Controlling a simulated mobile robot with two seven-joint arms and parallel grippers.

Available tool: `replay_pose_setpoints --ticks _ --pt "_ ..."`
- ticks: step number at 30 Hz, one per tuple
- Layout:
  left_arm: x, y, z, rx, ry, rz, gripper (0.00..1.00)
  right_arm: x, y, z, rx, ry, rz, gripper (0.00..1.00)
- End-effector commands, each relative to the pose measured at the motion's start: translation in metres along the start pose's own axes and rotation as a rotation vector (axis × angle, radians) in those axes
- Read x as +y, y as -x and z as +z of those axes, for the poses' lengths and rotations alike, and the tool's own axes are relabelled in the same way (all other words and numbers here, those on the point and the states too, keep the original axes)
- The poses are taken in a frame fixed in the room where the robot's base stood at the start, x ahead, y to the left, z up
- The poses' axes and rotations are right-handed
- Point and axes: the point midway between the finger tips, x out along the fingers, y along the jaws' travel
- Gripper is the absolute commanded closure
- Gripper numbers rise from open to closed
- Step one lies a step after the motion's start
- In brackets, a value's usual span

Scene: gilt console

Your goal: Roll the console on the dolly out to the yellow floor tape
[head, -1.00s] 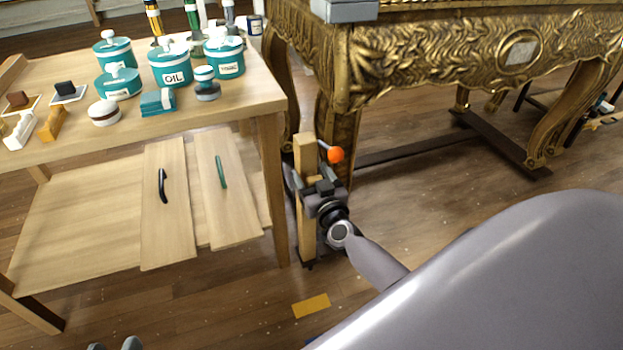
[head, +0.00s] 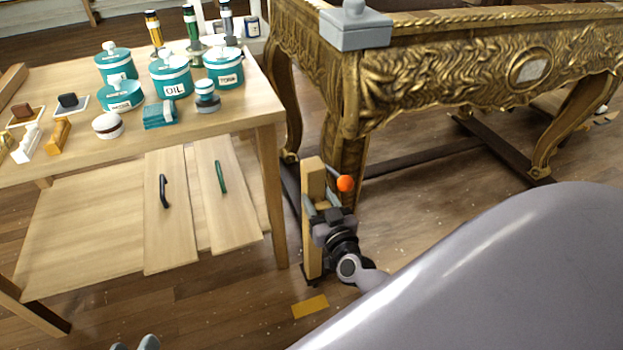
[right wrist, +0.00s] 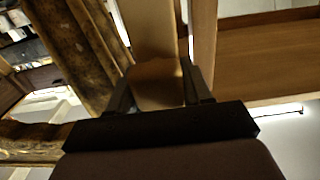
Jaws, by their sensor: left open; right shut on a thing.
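The gilt console (head: 440,90) stands at the upper right of the head view, its legs on the dark rails of the dolly (head: 425,155). A pale wooden post (head: 312,215) rises at the dolly's near end, beside a lever with an orange knob (head: 345,183). The yellow floor tape (head: 310,306) lies just in front of the post's foot, with a small gap. My left gripper (head: 135,344) barely shows at the bottom edge, open and empty.
A wooden table (head: 235,125) with teal jars, bottles and small blocks stands close left of the post. A grey lidded box (head: 356,28) sits on the console's near corner. Floor around the tape is clear. My grey arm hides the lower right.

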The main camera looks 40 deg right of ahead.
Motion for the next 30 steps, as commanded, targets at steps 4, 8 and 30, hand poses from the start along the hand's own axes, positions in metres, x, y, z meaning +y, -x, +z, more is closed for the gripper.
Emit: replay_pose_setpoints --ticks 4,8,30 --pt "-0.003 0.007 -0.006 -0.027 -0.02 -0.034 0.54 0.0 0.034 -0.002 -0.009 0.0 -0.001 1.0" --pt "-0.008 0.012 -0.005 -0.038 -0.051 -0.064 0.54 0.0 0.05 -0.001 -0.006 0.0 -0.002 1.0" --pt "-0.01 0.013 -0.004 -0.038 -0.063 -0.075 0.54 0.0 0.055 0.0 -0.001 -0.001 -0.002 0.3"
